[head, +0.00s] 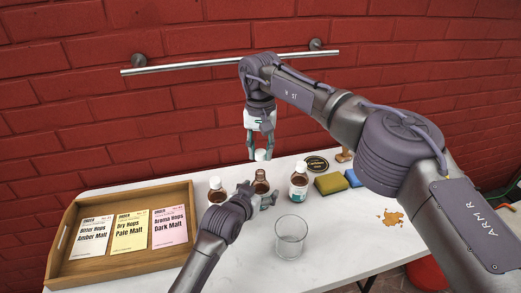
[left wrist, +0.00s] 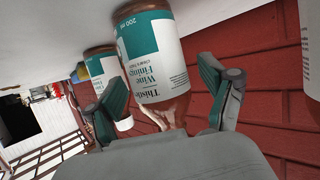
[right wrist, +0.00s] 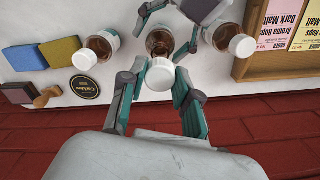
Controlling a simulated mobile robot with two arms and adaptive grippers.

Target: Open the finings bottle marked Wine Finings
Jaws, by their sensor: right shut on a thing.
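The brown finings bottle (head: 261,181) stands upright on the white table between two other bottles. Its label, seen upside down in the left wrist view (left wrist: 155,60), reads Thistle Wine Finings. Its neck is bare. My right gripper (head: 261,157) is shut on the white cap (right wrist: 160,75) and holds it just above the neck, clear of it. My left gripper (head: 256,197) is low at the bottle. Its fingers are spread on both sides of the bottle, with a gap visible at one side in the left wrist view.
Capped brown bottles stand close on the left (head: 216,190) and right (head: 299,182). An empty glass (head: 291,238) stands in front. Sponges (head: 329,184), a dark round coaster (head: 317,164) and a brown spill (head: 392,218) are at right.

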